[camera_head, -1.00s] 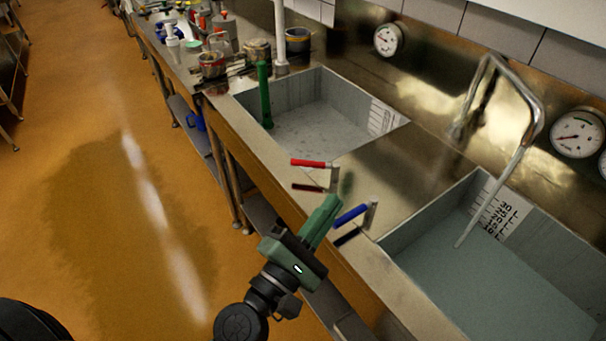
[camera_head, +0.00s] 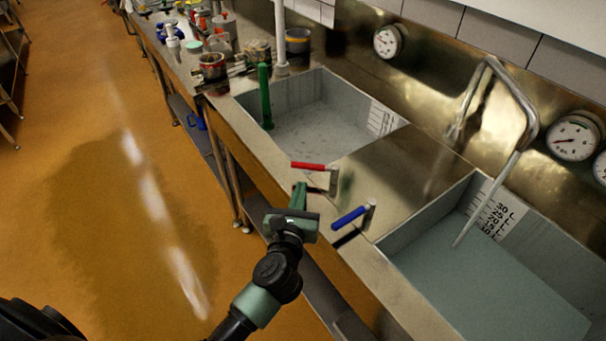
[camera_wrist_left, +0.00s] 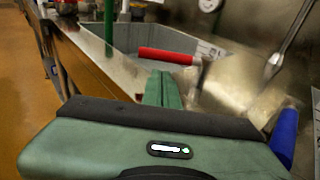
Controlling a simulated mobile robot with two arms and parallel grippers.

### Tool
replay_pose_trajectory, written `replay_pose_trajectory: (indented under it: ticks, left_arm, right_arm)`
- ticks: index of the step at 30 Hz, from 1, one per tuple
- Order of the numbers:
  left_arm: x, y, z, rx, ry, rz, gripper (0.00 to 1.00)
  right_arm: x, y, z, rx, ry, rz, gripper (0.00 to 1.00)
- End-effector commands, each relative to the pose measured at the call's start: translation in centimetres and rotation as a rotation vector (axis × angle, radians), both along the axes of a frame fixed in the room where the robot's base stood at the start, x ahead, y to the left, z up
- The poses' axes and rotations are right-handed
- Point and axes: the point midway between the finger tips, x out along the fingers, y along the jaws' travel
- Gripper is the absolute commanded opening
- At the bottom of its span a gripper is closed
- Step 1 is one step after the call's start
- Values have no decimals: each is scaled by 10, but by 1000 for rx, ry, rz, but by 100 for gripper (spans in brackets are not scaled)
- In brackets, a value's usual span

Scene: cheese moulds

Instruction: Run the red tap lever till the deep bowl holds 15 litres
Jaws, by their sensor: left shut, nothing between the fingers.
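The red tap lever (camera_head: 308,166) lies on the counter edge between the two bowls, its handle pointing left. It also shows in the wrist view (camera_wrist_left: 165,56). My left gripper (camera_head: 299,188) is shut and empty just in front of and below the red handle; its closed fingertips (camera_wrist_left: 162,76) appear close under it, and contact cannot be told. The right bowl (camera_head: 390,247) holds grey water (camera_head: 490,290) and has a litre scale (camera_head: 497,212); the surface is low on the scale, near the bottom readable marks. The bent tap (camera_head: 530,110) has a thin pale stream below it.
A blue lever (camera_head: 350,217) stands right of my left gripper. The left bowl (camera_head: 340,80) has a scale and a green upright stick (camera_head: 264,95) at its near edge. Pots and bottles crowd the counter's far end. Round gauges (camera_head: 576,137) line the back wall.

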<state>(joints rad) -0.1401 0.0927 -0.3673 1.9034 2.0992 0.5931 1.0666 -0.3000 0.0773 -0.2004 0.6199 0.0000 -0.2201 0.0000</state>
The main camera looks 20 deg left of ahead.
Motion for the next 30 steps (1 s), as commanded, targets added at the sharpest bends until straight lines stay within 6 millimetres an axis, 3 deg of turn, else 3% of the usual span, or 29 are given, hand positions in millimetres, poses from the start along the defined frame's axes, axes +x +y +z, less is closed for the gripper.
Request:
replay_pose_trajectory:
  ticks: [3,9,23,30]
  left_arm:
    - [20,3,7,1,-2,0,0]
    - [36,5,8,1,0,0,0]
    - [38,7,8,2,0,-2,0]
    - [36,20,9,3,0,-32,0]
  right_arm:
    - [0,-1,9,-1,0,1,36]
    - [0,-3,12,-4,0,2,36]
    - [0,-4,13,-4,0,2,36]
    - [0,-4,22,-4,0,1,36]
